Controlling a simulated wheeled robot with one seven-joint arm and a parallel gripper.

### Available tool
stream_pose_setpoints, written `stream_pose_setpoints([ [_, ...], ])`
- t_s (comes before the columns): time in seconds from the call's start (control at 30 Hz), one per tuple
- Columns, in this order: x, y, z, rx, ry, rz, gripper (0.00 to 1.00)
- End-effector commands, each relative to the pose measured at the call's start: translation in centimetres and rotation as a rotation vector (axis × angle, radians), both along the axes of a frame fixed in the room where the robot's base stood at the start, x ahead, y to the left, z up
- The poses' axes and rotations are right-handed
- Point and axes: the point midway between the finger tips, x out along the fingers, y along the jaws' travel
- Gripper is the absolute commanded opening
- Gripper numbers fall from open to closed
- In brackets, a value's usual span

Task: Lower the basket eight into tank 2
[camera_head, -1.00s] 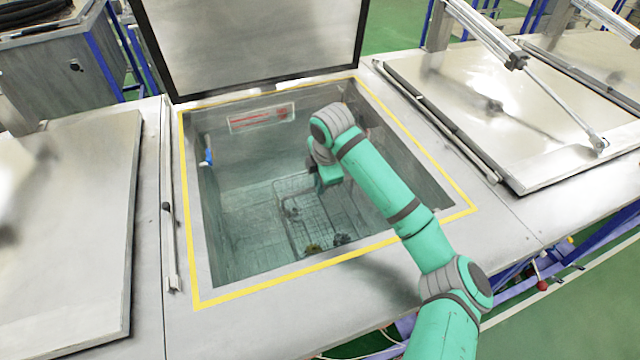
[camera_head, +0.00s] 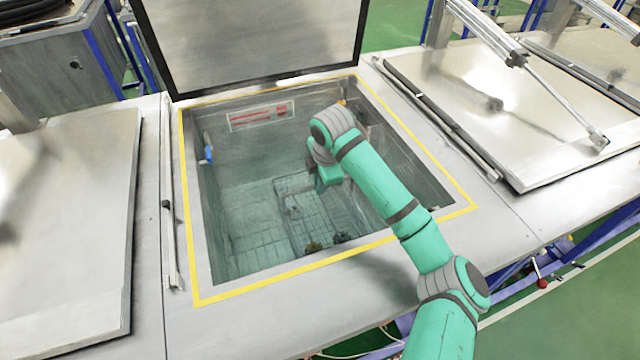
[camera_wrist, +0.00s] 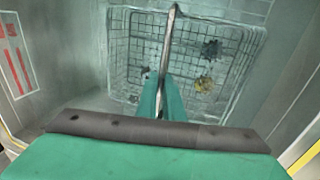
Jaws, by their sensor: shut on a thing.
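The wire basket (camera_head: 300,222) is down inside the open tank (camera_head: 188,240), low near its tiled floor. It holds a few small dark and yellowish pieces. In the wrist view the basket (camera_wrist: 222,38) lies below my gripper (camera_wrist: 163,88), whose fingers are closed on the basket's thin metal handle. The handle runs up the picture between the fingers. In the head view my arm reaches over the tank's right side, and my wrist hides the fingers and part of the basket. I cannot tell whether the basket touches the floor.
The tank's lid (camera_head: 255,40) stands raised at the back. A closed lid (camera_head: 65,230) lies to the left and another (camera_head: 530,110) to the right with its piston. A red-marked label (camera_head: 260,115) and a blue fitting (camera_head: 208,150) are on the inner walls.

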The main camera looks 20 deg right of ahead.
Motion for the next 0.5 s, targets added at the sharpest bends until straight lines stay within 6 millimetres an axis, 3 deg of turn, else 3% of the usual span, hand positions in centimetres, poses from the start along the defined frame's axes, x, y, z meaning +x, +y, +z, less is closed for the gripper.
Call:
stream_pose_setpoints([
  [0.13, -0.41, 0.08, -0.79, 0.002, 0.020, 0.000, 0.00],
  [0.2, -0.41, 0.09, -0.79, 0.001, 0.020, 0.000, 0.19],
  [0.27, -0.37, 0.09, -0.71, 0.001, 0.018, 0.001, 0.29],
  [0.5, -0.29, 0.13, -0.63, 0.000, 0.015, 0.001, 0.29],
])
